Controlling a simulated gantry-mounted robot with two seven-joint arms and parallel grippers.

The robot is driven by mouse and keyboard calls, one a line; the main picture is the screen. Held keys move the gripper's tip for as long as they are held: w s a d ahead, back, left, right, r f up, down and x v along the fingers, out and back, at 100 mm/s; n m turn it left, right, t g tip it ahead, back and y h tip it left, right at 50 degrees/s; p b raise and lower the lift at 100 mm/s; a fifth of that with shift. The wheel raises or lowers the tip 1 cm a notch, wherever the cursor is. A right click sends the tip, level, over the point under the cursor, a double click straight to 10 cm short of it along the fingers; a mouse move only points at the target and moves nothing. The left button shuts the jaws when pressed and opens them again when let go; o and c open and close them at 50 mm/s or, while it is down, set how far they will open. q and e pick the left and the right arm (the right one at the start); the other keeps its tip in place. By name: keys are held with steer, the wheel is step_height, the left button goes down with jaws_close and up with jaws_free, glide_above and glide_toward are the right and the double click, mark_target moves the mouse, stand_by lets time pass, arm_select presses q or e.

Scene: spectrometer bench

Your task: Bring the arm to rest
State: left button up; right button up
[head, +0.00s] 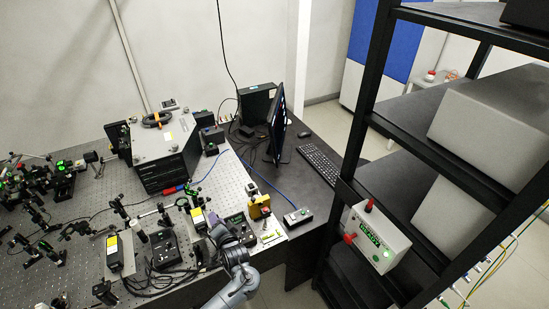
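My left arm comes in from the bottom of the head view, its grey links rising to the front edge of the optical bench (85,195). My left gripper (212,240) is at the front right part of the bench, among small instruments. It is small and dark here, and I cannot tell whether its fingers are open or shut or whether they hold anything. My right gripper is not in view.
A monitor (278,122) and keyboard (322,166) are farther back. A black rack (352,150) with a white display box (376,238) stands at right.

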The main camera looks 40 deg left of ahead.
arm_select(q)
steer(key=s+d+m+t+h+p, duration=0.1)
steer(key=s+d+h+p, duration=0.1)
steer(key=d+h, duration=0.5)
steer(key=s+d+t+h+p, duration=0.1)
steer(key=s+d+h+p, duration=0.15)
steer(key=d, duration=0.85)
steer(key=s+d+r+m+g+h+p, duration=0.1)
steer(key=s+d+r+g+h, duration=0.1)
steer(key=s+d+r, duration=0.3)
steer(key=s+d+r+g+h+p, duration=0.2)
steer(key=s+d+r, duration=0.3)
steer(key=s, duration=0.5)
steer(key=shift+s+d+r+m+h, duration=0.2)
steer(key=shift+s+d+m+h, duration=0.2)
steer(key=shift+d, duration=0.5)
